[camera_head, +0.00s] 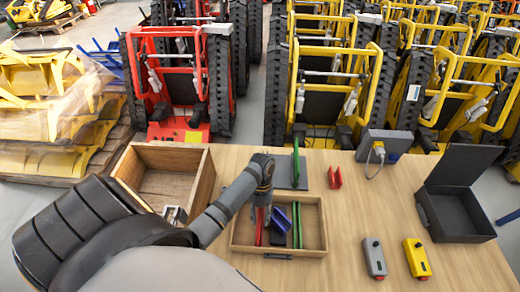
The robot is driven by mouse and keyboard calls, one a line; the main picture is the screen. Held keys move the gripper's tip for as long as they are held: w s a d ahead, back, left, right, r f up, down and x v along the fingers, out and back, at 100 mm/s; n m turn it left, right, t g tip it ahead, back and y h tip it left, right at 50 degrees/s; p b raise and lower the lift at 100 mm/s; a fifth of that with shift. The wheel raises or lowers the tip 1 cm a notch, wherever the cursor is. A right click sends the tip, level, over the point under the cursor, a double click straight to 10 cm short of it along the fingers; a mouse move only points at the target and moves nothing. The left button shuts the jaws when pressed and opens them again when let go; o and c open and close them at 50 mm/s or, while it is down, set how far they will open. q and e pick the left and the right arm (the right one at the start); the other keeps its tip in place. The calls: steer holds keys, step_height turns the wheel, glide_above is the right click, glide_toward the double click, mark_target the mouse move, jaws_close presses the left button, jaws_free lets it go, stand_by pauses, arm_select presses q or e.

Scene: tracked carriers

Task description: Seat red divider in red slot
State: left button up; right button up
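My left gripper (262,204) points down into the left part of a shallow wooden tray (312,251). A thin red divider (259,236) stands in the tray directly below the gripper, at or between its fingertips. Whether the fingers are closed on it is too small to tell. A blue piece (280,219) lies tilted beside it, and a thin green piece (297,226) is to its right. Behind the tray, a green divider (295,163) stands upright at a dark grey plate (283,174). A small red V-shaped holder (335,178), possibly the red slot, stands to the right, with nothing visible in it.
An open wooden crate (152,157) stands left of the tray. A grey box with a cable (375,146) is at the back, an open black case (455,212) at right. Grey (374,258) and yellow (417,258) handsets lie in front. The table between tray and handsets is clear.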

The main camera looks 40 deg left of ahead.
arm_select(q)
steer(key=p+v, duration=0.1)
steer(key=v, duration=0.4)
steer(key=shift+r, duration=0.15)
steer(key=p+v, duration=0.5)
steer(key=shift+w+a+r, duration=0.1)
steer(key=shift+r, duration=0.15)
steer(key=shift+f, duration=0.1)
